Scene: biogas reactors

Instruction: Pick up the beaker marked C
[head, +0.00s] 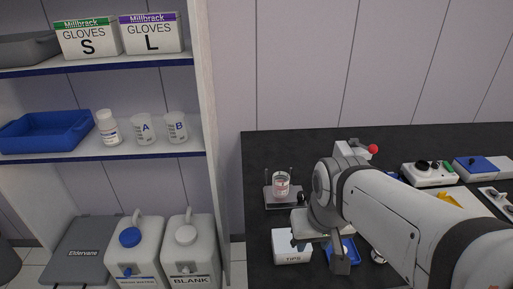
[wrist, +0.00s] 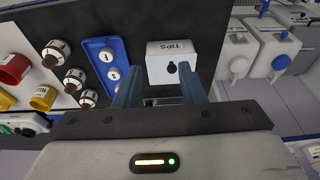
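Beakers A (head: 143,129) and B (head: 176,127) stand on the middle shelf at the left. My gripper (head: 338,262) is over the bench, in front and to the right of the balance. In the wrist view, my gripper (wrist: 159,72) has its two fingers apart with nothing held between them. The beaker on the balance is not visible in the wrist view.
A white TIPS box (head: 291,247) stands in front of the balance, left of my gripper. A blue tray (wrist: 97,53) with white-topped items lies near it. Several labelled bottles (wrist: 75,78) stand beside that tray. Large jugs (head: 188,250) stand on the lower shelf. The bench behind the balance is clear.

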